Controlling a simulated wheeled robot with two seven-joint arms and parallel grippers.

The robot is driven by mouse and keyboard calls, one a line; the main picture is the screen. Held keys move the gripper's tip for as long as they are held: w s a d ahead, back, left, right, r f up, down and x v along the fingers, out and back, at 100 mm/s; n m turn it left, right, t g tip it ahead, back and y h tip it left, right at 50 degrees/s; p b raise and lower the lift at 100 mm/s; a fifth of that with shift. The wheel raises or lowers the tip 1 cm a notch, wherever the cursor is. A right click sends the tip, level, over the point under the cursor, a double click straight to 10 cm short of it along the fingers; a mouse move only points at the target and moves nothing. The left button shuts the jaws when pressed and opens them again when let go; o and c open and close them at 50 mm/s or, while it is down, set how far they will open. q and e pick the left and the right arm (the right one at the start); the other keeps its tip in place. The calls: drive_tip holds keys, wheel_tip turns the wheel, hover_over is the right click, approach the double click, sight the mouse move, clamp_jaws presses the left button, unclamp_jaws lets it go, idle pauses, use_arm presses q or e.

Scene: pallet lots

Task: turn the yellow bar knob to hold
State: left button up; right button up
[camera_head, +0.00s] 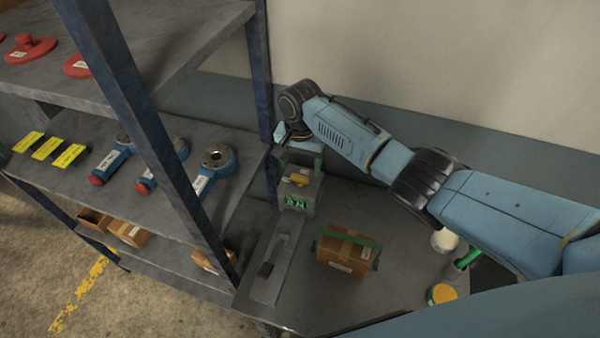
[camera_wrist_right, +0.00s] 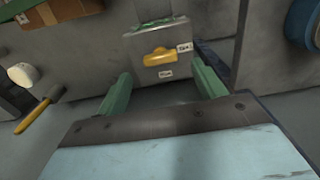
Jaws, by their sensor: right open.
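The yellow bar knob (camera_head: 299,180) sits on a grey box (camera_head: 309,198) at the back of the bench. In the right wrist view the knob (camera_wrist_right: 160,57) lies roughly crosswise, slightly tilted. One small white label is by its right end and another below it; their words are too small to read. My right gripper (camera_head: 299,150) is just behind and above the knob in the head view. In the wrist view its green fingers (camera_wrist_right: 161,76) are open and empty, one to each side of the knob and apart from it. My left gripper is not in view.
A cardboard box (camera_head: 345,252) with a green strap stands on the bench (camera_head: 300,312). A blue-post shelf (camera_head: 160,150) with blue tools and red discs stands at left. A green-and-orange round item (camera_head: 442,293) lies at right. The wall is close behind my right arm.

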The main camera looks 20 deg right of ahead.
sight(300, 176)
drive_tip(key=shift+f+b, duration=0.3)
drive_tip(key=shift+f, duration=1.95)
drive_tip(key=c, duration=1)
